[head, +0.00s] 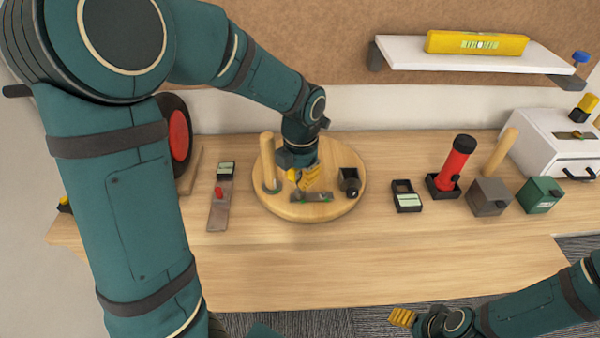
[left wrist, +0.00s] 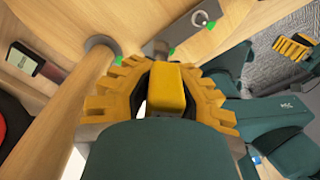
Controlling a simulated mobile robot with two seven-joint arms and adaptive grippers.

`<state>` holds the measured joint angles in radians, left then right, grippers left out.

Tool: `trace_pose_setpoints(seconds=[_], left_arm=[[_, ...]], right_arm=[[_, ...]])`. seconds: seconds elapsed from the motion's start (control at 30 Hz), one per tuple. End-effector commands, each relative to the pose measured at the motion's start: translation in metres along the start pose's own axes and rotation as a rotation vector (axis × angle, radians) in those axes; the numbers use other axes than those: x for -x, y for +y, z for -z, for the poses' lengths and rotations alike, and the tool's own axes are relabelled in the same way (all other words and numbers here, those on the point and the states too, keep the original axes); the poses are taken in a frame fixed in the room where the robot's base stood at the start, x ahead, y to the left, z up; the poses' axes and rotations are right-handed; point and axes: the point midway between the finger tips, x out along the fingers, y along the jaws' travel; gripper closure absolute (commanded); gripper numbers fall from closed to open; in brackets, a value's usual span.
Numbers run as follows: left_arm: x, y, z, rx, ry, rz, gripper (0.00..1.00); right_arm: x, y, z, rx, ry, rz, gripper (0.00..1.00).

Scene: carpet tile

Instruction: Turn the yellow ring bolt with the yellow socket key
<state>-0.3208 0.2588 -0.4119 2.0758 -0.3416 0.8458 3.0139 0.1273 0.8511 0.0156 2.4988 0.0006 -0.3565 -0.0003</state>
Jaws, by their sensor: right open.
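My left gripper (head: 306,182) is low over the round wooden turntable (head: 285,211), beside its upright wooden post. In the left wrist view its ridged yellow fingers (left wrist: 166,70) close around a yellow block (left wrist: 168,88), which looks like the head of the yellow socket key. A flat metal plate (head: 312,197) with green marks lies on the turntable just below the gripper. I cannot make out the yellow ring bolt for certain. My right gripper (head: 402,317) is open and empty in front of the bench, at the lower right.
The wooden post (head: 267,160) stands close left of my left gripper, and a dark socket block (head: 349,182) close right. A red torch (head: 457,163), grey box (head: 489,196) and green box (head: 540,195) stand further right. The bench front is clear.

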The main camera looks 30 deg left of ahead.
Motion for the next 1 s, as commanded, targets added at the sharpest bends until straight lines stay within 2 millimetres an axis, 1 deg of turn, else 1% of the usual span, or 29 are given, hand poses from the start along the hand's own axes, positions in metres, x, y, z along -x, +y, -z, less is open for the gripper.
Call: trace_pose_setpoints(seconds=[0.1,0.4,0.67,1.0], left_arm=[[0.001,-0.002,-0.001,0.022,0.002,0.004,1.0],[0.0,-0.002,-0.001,0.08,0.001,0.005,1.0],[0.0,-0.001,0.0,0.098,-0.001,0.003,1.0],[0.001,0.0,0.0,0.081,-0.002,0.002,1.0]], right_arm=[[0.007,-0.003,-0.001,0.0,-0.003,0.0,0.39],[0.016,-0.006,-0.002,-0.001,-0.008,0.0,0.39],[0.018,-0.007,-0.002,-0.001,-0.01,0.0,0.39],[0.019,-0.007,-0.002,-0.001,-0.01,0.0,0.39]])
